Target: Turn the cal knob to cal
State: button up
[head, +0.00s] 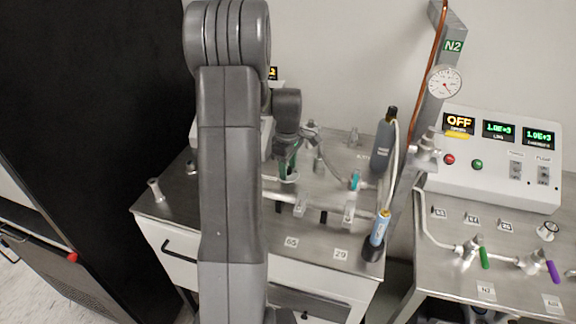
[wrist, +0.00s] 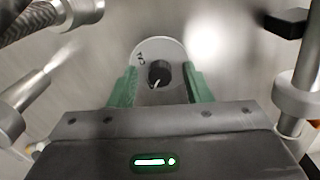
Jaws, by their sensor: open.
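In the wrist view the cal knob (wrist: 159,73) is a small black knob with a pale pointer line. It sits on a round light dial plate (wrist: 157,50), where dark letters near the upper left seem to read "CAL". The pointer slants toward the lower left, not toward those letters. My gripper (wrist: 161,84) is open, with one green finger on each side of the knob and a visible gap on both sides. In the head view my gripper (head: 286,163) is low over the left cart, and the knob cannot be made out there.
Metal tubes and fittings (wrist: 40,85) flank the gripper on the left, and a valve stem (wrist: 297,98) stands on the right. The steel cart top (head: 178,200) holds piping, a dark cylinder (head: 382,148) and a blue tool (head: 380,227). A control box (head: 505,165) stands on the right bench.

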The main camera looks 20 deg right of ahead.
grip_shut()
jog(key=shift+m, duration=0.4)
jog(key=m, duration=0.4)
jog(key=shift+b, duration=0.35)
jog(key=m, duration=0.4)
jog(key=shift+m, duration=0.3)
jog(key=m, duration=0.4)
jog(key=shift+b, duration=0.3)
jog(key=m, duration=0.4)
jog(key=shift+r, duration=0.1)
jog(key=shift+m, duration=0.4)
